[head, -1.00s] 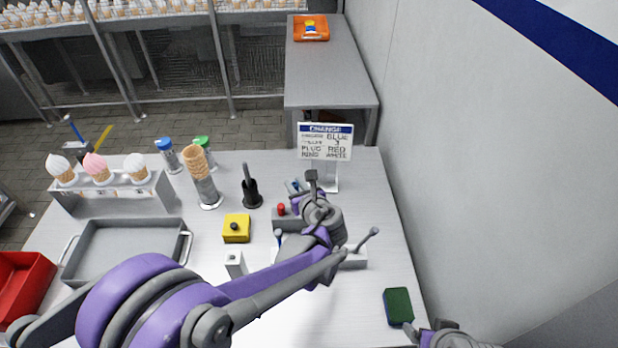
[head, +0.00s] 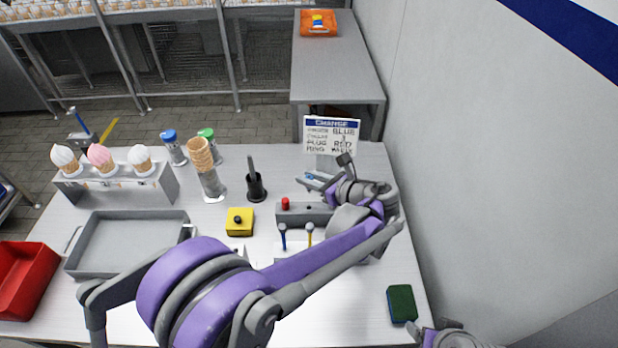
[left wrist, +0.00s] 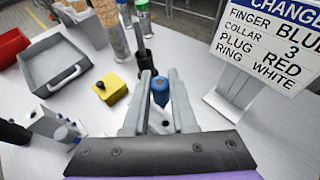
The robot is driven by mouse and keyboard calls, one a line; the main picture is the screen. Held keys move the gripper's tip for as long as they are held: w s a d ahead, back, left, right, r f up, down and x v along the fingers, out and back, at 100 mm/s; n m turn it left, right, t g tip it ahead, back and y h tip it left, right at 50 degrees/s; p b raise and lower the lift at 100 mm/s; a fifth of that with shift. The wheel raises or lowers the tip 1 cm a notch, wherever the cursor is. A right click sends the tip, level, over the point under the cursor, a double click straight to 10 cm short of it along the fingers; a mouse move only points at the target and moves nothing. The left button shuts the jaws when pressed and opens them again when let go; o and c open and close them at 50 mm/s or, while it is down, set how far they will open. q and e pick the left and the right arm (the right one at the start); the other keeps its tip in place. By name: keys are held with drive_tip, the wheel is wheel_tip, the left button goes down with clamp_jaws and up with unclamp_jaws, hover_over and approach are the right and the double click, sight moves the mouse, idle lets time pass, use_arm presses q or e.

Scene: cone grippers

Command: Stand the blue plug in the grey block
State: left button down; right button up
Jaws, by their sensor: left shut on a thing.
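My left gripper (head: 312,180) is shut on the blue plug (left wrist: 160,90), which shows between its two fingers in the left wrist view. In the head view the fingers are beyond the grey block (head: 318,218), near the foot of the sign. The grey block lies on the table with a red plug (head: 285,203) standing at its left end and a dark spot, perhaps a hole, to the right. My left wrist hides its right end. Part of my right arm shows at the bottom right edge; its fingers are not clear.
A "CHANGE" sign (head: 331,136) reading "PLUG RED" stands behind the gripper. A black holder (head: 256,187), cone stack (head: 205,165), and yellow block (head: 239,222) stand to the left. Blue- and yellow-topped pegs (head: 296,238) are in front. A green sponge (head: 402,303) lies at right.

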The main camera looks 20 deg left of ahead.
use_arm(q)
drive_tip(key=shift+f+b, duration=1.85)
drive_tip(key=shift+f, duration=0.95)
drive_tip(key=shift+f+b, duration=1.6)
drive_tip(key=shift+f, duration=0.2)
drive_tip(key=c, duration=0.6)
unclamp_jaws()
drive_tip(key=shift+c, duration=0.2)
drive_tip(key=shift+r, duration=0.1)
wheel_tip(320, 180, up, 10)
drive_tip(key=shift+p, duration=0.6)
